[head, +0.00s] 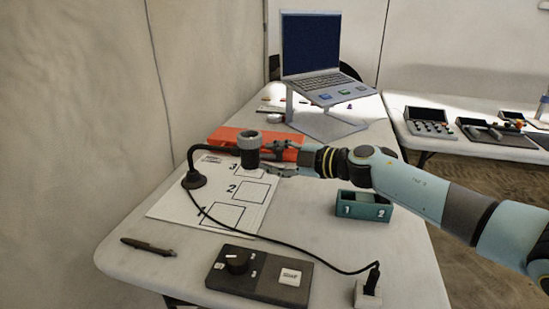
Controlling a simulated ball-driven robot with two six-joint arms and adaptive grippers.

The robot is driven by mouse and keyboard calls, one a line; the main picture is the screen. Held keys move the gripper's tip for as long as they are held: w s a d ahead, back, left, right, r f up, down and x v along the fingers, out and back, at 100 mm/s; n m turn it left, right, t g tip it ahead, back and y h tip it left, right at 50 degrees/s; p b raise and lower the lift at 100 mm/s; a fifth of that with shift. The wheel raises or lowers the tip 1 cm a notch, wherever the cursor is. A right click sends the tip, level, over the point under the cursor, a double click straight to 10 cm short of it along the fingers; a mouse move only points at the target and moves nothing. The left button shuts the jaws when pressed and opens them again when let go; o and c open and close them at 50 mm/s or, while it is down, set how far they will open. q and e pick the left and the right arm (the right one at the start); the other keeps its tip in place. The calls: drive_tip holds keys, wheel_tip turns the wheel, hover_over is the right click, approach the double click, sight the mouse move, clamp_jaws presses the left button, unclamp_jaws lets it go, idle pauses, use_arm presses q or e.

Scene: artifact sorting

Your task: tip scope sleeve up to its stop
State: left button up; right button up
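The scope (194,178) stands on a white sheet, with a black round base and a bent black neck. Its grey cylindrical sleeve (249,142) hangs at the neck's end, over the sheet's square marked 3, and looks about upright. My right gripper (265,160) comes in from the right, with its fingers spread apart just right of the sleeve. The fingertips are close to the sleeve's lower part; whether they touch it I cannot tell. My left gripper is not in view.
The white sheet (185,208) has numbered squares. An orange case (226,134) lies behind the sleeve. A teal two-part tray (364,211) is right of the sheet. A dark control box (262,279) with a knob, a cable and a pen (148,247) are in front. A laptop stands behind.

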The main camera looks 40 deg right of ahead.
clamp_jaws()
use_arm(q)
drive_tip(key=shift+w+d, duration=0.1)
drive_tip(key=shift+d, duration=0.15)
